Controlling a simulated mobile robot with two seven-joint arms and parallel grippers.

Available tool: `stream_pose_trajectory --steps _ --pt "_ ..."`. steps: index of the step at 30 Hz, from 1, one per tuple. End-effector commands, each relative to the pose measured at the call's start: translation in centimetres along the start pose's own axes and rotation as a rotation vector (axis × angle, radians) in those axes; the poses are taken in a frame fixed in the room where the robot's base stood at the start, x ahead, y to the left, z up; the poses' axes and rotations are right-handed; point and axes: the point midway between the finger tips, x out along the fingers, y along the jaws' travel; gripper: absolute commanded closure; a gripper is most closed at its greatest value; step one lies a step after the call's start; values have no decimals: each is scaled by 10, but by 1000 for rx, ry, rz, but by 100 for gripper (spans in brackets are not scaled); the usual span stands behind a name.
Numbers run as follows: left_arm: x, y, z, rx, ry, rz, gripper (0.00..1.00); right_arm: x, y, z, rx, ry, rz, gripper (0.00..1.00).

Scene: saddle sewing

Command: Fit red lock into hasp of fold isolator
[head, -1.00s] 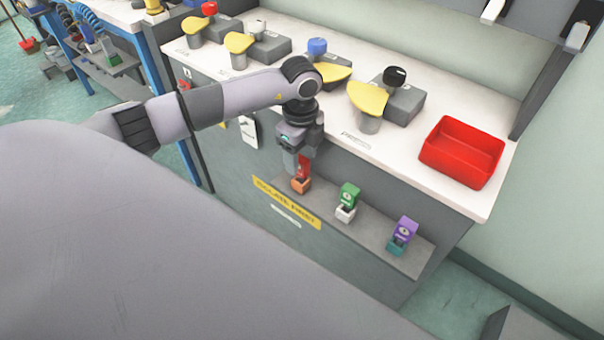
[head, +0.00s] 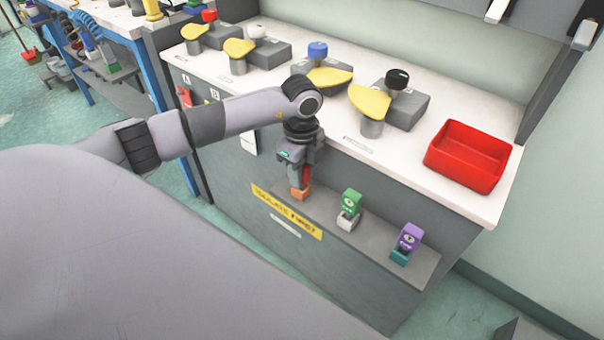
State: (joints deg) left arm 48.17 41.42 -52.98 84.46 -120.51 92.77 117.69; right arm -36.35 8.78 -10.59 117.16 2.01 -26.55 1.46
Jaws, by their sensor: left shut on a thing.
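The red lock (head: 307,174) stands at the orange holder (head: 300,194) on the low grey shelf. My left gripper (head: 300,177) points down from above and is shut on the red lock, whose face is mostly hidden by the fingers. Several isolators stand on the white bench top, each with a grey body, a yellow plate and a coloured knob: red (head: 209,16), white (head: 256,30), blue (head: 317,49) and black (head: 397,79). Their labels are too small to read, so I cannot tell which is the fold one. My right gripper is not in view.
A green lock (head: 351,202) in a white holder and a purple lock (head: 411,237) in a teal holder stand to the right on the shelf (head: 378,230). A red tray (head: 468,155) sits at the bench's right end.

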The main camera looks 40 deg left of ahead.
Motion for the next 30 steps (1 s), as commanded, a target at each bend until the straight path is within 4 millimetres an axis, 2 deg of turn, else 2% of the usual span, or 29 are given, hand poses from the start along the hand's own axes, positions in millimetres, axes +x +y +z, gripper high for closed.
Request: stream_pose_trajectory --steps 30 --pt "-32 0 0 0 0 -1 100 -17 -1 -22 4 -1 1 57"
